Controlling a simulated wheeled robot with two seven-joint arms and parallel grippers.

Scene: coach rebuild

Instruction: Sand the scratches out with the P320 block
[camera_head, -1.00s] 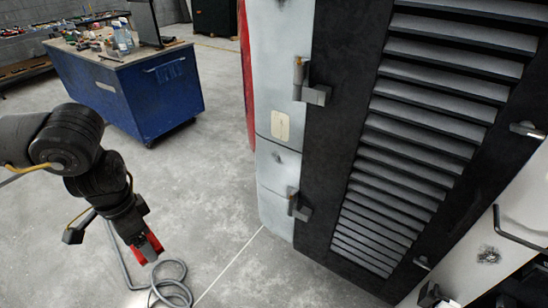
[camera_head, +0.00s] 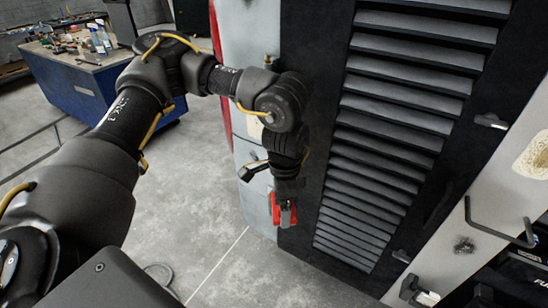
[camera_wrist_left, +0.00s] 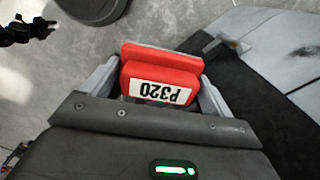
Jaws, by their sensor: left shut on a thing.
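My left gripper (camera_head: 285,214) is shut on the red P320 block (camera_head: 276,208), in front of the vehicle's side near the lower edge of the black louvred panel (camera_head: 300,150). In the left wrist view the red block (camera_wrist_left: 163,76) sits between the two fingers, its white P320 label facing the camera. I cannot tell whether the block touches the panel. A dark scuffed patch (camera_head: 465,244) shows on the white panel (camera_head: 455,262) at lower right. My arm hides part of the pale panel left of the louvres. My right gripper is not in view.
A blue workbench (camera_head: 75,90) with bottles and tools stands at the back left. A black handle (camera_head: 500,232) sticks out from the white panel. A beige patch (camera_head: 535,155) shows above it. The concrete floor (camera_head: 215,225) is clear between.

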